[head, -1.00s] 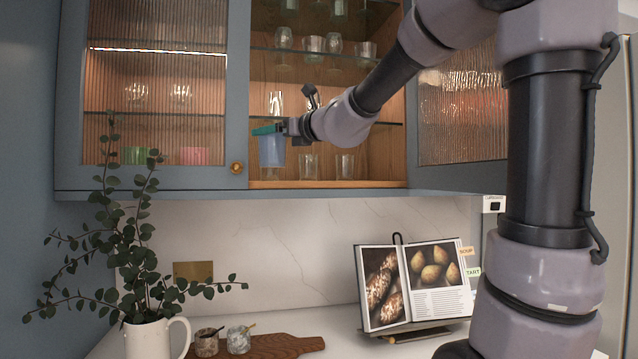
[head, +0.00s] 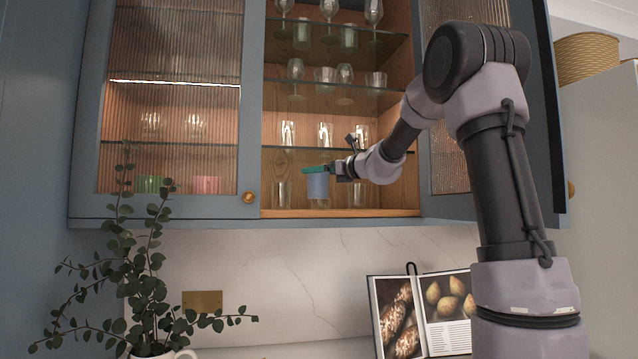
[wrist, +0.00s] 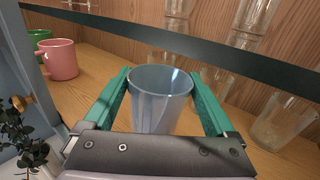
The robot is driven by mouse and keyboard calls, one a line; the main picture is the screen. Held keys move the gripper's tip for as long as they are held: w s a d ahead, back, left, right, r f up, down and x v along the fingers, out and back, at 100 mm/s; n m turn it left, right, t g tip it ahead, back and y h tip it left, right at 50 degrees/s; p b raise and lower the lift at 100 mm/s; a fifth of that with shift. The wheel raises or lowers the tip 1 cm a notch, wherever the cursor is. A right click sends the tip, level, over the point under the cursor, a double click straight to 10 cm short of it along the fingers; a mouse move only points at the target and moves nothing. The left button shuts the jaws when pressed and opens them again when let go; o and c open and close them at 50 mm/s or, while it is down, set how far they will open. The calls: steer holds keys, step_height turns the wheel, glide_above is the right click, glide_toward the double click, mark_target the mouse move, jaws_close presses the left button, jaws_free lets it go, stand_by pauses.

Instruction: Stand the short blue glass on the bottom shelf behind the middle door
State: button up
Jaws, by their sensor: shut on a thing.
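The short blue glass (head: 318,186) is upright between the green fingers of my gripper (head: 318,170). In the wrist view the glass (wrist: 160,97) sits between both fingers (wrist: 160,88), which are shut on it. It is inside the open middle section of the cabinet, over the bottom shelf (head: 325,212), between clear glasses to its left and right. I cannot tell whether its base touches the shelf. The middle door (head: 470,100) is swung open to the right, partly hidden behind my arm.
Clear glasses (head: 281,194) and (head: 357,193) stand on the bottom shelf on either side. A glass shelf (wrist: 200,45) runs just above and beyond my gripper. A pink mug (wrist: 60,60) and a green mug (head: 147,184) stand to the left. A leafy plant (head: 150,270) is below left.

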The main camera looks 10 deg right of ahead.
mark_target(325, 181)
steer(key=shift+f, duration=1.55)
steer(key=shift+f, duration=0.1)
steer(key=o, duration=1.3)
steer(key=shift+f, duration=0.1)
